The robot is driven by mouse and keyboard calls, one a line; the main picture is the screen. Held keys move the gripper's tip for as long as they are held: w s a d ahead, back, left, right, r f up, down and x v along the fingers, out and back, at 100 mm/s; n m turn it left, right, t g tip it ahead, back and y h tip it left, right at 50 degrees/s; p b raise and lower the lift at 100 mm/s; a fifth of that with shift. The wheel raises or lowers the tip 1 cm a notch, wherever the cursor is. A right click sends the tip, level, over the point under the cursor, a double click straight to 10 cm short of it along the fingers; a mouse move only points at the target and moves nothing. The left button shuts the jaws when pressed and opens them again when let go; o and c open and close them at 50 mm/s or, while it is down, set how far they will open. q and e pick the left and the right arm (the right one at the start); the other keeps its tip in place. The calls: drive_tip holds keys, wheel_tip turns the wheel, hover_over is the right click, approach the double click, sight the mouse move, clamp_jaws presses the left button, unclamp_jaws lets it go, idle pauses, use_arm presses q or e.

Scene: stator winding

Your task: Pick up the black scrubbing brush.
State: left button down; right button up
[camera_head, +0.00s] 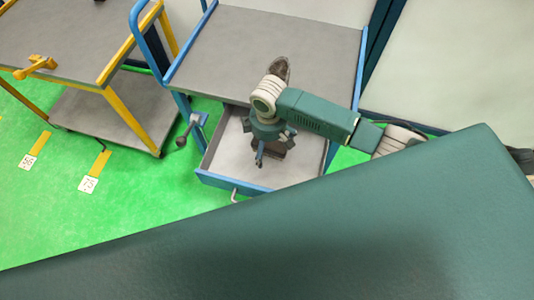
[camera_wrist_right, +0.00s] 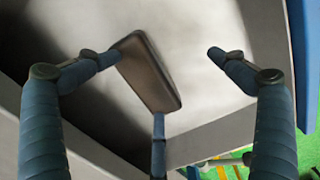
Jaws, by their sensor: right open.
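The black scrubbing brush shows in the right wrist view (camera_wrist_right: 150,76) as a dark brown-black block with rounded corners, lying in the open drawer (camera_head: 228,160). In the head view, part of a dark block (camera_head: 275,151) shows under my gripper, mostly hidden. My right gripper (camera_head: 270,143) points down over the drawer with its fingers spread. In the wrist view its fingers (camera_wrist_right: 162,72) are wide apart around the brush. The left finger overlaps the brush's upper left edge; I cannot tell whether it touches. My left gripper is not in view.
The drawer belongs to a blue-framed cart with a grey top (camera_head: 265,40). A dark brown item (camera_head: 280,68) shows behind my wrist. A yellow-framed cart (camera_head: 115,65) stands at left. Green floor (camera_head: 120,190) is open there. Drawer walls surround my gripper closely.

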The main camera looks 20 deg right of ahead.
drive_tip(key=shift+s+a+f, duration=0.15)
drive_tip(key=shift+s+f, duration=0.6)
drive_tip(key=shift+f, duration=0.2)
drive_tip(key=shift+s+f, duration=0.1)
drive_tip(key=shift+s, duration=0.1)
drive_tip(key=shift+f, duration=0.1)
drive_tip(key=shift+o, duration=1)
drive_tip(key=shift+w+a+f, duration=0.1)
drive_tip(key=c, duration=0.6)
drive_tip(key=shift+w+f, duration=0.15)
drive_tip(key=shift+w, duration=0.1)
drive_tip(key=c, duration=0.6)
drive_tip(key=shift+w, duration=0.2)
drive_tip(key=c, duration=0.5)
drive_tip(key=shift+c, duration=0.5)
drive_tip(key=shift+d+r, duration=0.2)
drive_tip(key=shift+c, duration=1.1)
